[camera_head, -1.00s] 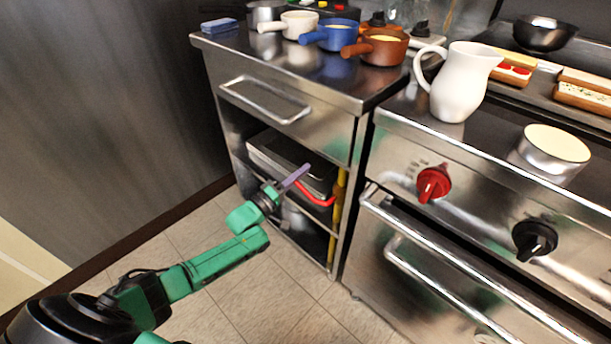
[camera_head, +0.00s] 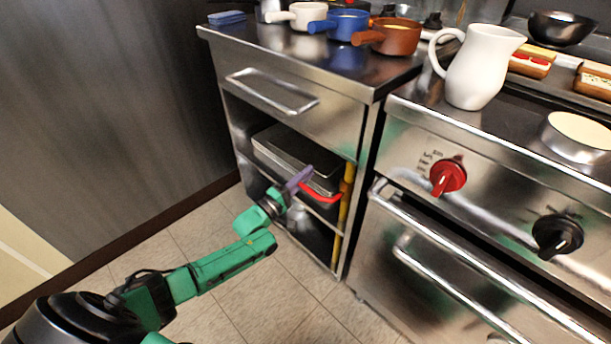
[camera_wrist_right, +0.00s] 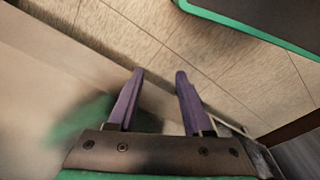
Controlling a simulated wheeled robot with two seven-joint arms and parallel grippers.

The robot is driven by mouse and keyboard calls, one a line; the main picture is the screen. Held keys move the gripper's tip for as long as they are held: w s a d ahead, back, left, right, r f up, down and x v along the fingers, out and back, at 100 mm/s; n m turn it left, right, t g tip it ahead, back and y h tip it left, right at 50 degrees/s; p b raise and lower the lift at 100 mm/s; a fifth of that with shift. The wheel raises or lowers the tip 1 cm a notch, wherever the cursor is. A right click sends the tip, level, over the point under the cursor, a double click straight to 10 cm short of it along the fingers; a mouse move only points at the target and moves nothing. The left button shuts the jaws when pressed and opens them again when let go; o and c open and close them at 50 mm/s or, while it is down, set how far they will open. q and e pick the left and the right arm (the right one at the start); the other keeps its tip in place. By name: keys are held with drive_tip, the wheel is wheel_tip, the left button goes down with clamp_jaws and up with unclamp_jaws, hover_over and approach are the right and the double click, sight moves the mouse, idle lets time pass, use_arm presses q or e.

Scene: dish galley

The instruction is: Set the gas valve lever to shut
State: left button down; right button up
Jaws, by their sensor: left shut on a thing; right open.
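The gas valve lever (camera_head: 326,198) is a red bar in the open shelf bay of the steel cabinet. It reaches left from a yellow gas pipe (camera_head: 344,212) and lies crosswise to it. My left gripper (camera_head: 302,178), with purple fingers on a green arm, is at the lever's left end and shut on it. The fingers partly cover that end. My right gripper (camera_wrist_right: 160,72) shows in the right wrist view, open and empty above the tiled floor.
A lidded steel pan (camera_head: 280,150) sits on the shelf behind my left gripper. The cabinet's drawer handle (camera_head: 272,92) juts out above. The stove at right has a red knob (camera_head: 448,175), a black knob (camera_head: 557,236) and an oven handle (camera_head: 450,285). The floor in front is clear.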

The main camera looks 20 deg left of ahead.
use_arm(q)
drive_tip(key=c, duration=1.1)
unclamp_jaws()
drive_tip(key=shift+f, duration=0.1)
drive_tip(key=p+v, duration=0.2)
drive_tip(key=v, duration=1.2)
drive_tip(key=shift+s+a, duration=0.1)
drive_tip(key=shift+s, duration=0.2)
use_arm(e)
wheel_tip(320, 180, down, 6)
drive_tip(key=s+d, duration=0.1)
drive_tip(key=s, duration=0.1)
drive_tip(key=shift+d+r, duration=0.15)
drive_tip(key=shift+r, duration=0.05)
